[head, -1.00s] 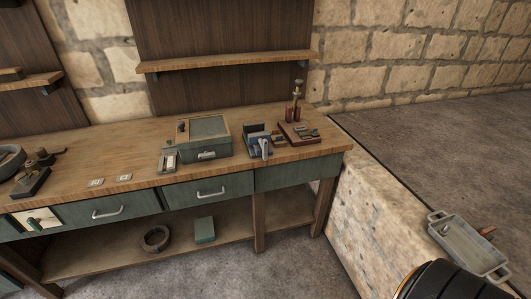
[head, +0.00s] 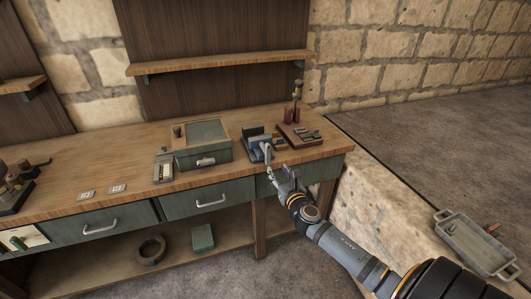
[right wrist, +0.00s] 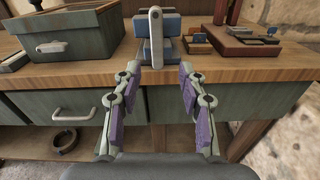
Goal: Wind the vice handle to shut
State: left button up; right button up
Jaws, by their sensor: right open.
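The blue vice (head: 258,141) stands on the workbench near its front edge, right of the green box. Its pale grey handle (head: 267,152) hangs at the front of the vice. In the right wrist view the handle (right wrist: 155,37) stands upright, in front of the blue vice body (right wrist: 171,26). My right gripper (head: 280,174) is in front of the bench edge, just short of the handle. In the right wrist view its two fingers (right wrist: 158,77) are spread apart with nothing between them, and the handle is beyond the tips. My left gripper is not in view.
A green box (head: 203,143) stands left of the vice. A reddish-brown tray (head: 300,137) with small parts is to its right. The wooden workbench top (head: 130,172) has drawers below. A grey tray (head: 474,243) lies on the stone ledge at right.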

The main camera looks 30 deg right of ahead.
aim_at(269, 154)
jog(key=shift+n, duration=0.3)
jog(key=x, duration=0.3)
jog(key=r+x, duration=0.1)
jog(key=x, duration=0.3)
jog(key=r+p+x, duration=0.1)
jog(key=x, duration=0.2)
jog(key=shift+w+a, duration=0.15)
jog(key=shift+w, duration=0.2)
jog(key=shift+c, duration=0.6)
grip_shut()
